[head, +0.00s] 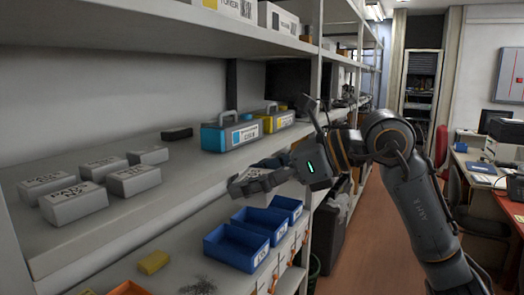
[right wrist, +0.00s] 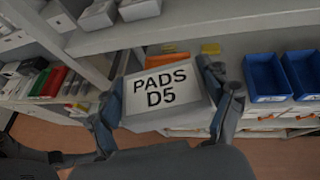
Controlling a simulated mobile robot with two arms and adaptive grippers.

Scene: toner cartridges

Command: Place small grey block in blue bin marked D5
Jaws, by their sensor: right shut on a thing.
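My right gripper (head: 254,183) is shut on a small grey block, whose label reads PADS D5 in the right wrist view (right wrist: 166,88). It holds the block in front of the shelving, above and behind the blue bins. Three blue bins stand in a row on the lower shelf: a near one (head: 236,246), a middle one (head: 262,222) and a far one (head: 288,208). Two blue bins show at the right of the right wrist view (right wrist: 266,99). They look empty. Their front labels are too small to read. My left gripper is out of view.
A yellow block (head: 153,262) lies on the lower shelf, left of the bins. Clear floor lies right.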

